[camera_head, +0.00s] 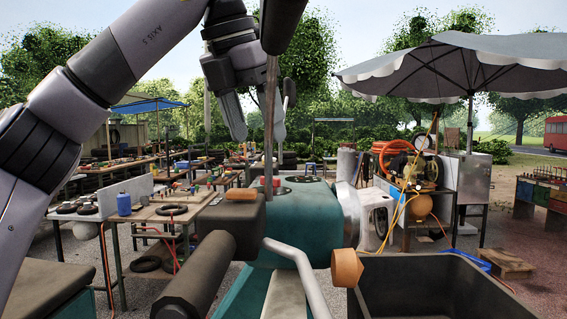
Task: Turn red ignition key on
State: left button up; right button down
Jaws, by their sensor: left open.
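A teal machine (305,215) stands in front of me. Small red parts (277,182) show on its top beside a dark upright rod (269,130); I cannot tell whether one of them is the red ignition key. My left gripper (257,132) hangs from the upper left, above the machine top, fingers pointing down. It is open, and no object shows between its fingers apart from the rod, which crosses in front of it. My right gripper is not in view.
A dark cylinder (200,270) and a bent grey bar (295,260) lie close in front. A dark open bin (425,280) is at lower right. A compressor with gauge and hoses (410,170) stands behind it. Cluttered tables (150,212) fill the left. An umbrella (465,65) stands at right.

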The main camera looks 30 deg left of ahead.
aim_at(270, 184)
pick_arm(q)
jog(key=shift+f, duration=0.4)
jog(key=shift+x, duration=3.1)
jog(key=c, duration=1.1)
jog(key=shift+o, duration=0.2)
jog(key=m+h, duration=0.1)
jog(key=m, duration=0.1)
jog(key=m+h, duration=0.1)
jog(key=m, duration=0.2)
jog(key=shift+w+a+g, duration=0.1)
jog(key=shift+a+g, duration=0.1)
jog(key=shift+g, duration=0.1)
